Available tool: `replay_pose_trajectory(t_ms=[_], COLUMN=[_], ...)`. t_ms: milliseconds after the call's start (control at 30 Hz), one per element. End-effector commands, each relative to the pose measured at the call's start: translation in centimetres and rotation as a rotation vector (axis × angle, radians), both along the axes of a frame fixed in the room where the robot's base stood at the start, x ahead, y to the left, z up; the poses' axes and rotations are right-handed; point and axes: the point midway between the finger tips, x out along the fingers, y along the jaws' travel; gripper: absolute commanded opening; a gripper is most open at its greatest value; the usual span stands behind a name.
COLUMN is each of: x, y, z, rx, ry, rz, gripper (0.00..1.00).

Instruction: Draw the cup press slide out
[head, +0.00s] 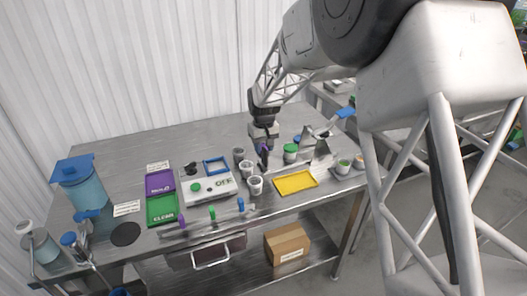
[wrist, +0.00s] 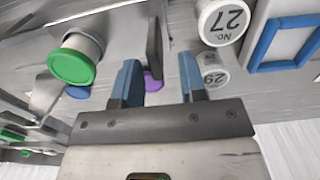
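My gripper (head: 263,143) is over the back middle of the steel table, pointing down. In the wrist view its two blue-grey fingers (wrist: 158,82) stand apart with nothing clamped between them. A dark upright plate (wrist: 154,45) and a purple knob (wrist: 152,82) show in the gap between the fingers; the knob seems to lie beyond the tips. In the head view a purple part (head: 264,153) shows just below my gripper. I cannot tell for sure which part is the cup press slide. Grey metal fittings (head: 320,147) stand to the right.
Numbered white cups (wrist: 222,20) stand close beside the fingers; cups also show in the head view (head: 256,184). A green-lidded jar (wrist: 72,62) is on the other side. A yellow tray (head: 296,183), a blue frame (head: 216,165) and a switch box (head: 207,187) lie nearby.

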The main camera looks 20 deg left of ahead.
Motion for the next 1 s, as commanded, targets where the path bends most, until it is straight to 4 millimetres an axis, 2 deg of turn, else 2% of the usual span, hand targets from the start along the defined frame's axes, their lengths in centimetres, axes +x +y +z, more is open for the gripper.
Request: replay_pose_trajectory(t_ms=[200,400,600,1000], x=[0.0,-0.1,-0.1,-0.1], y=[0.1,0.1,0.1,0.1], z=[2.9,4.9,5.5,5.5], rx=[0.001,0.001,0.000,0.000], ry=[-0.001,-0.001,0.000,0.000], rz=[0.000,0.001,0.001,0.001], gripper=[0.38,0.38,0.38,0.38])
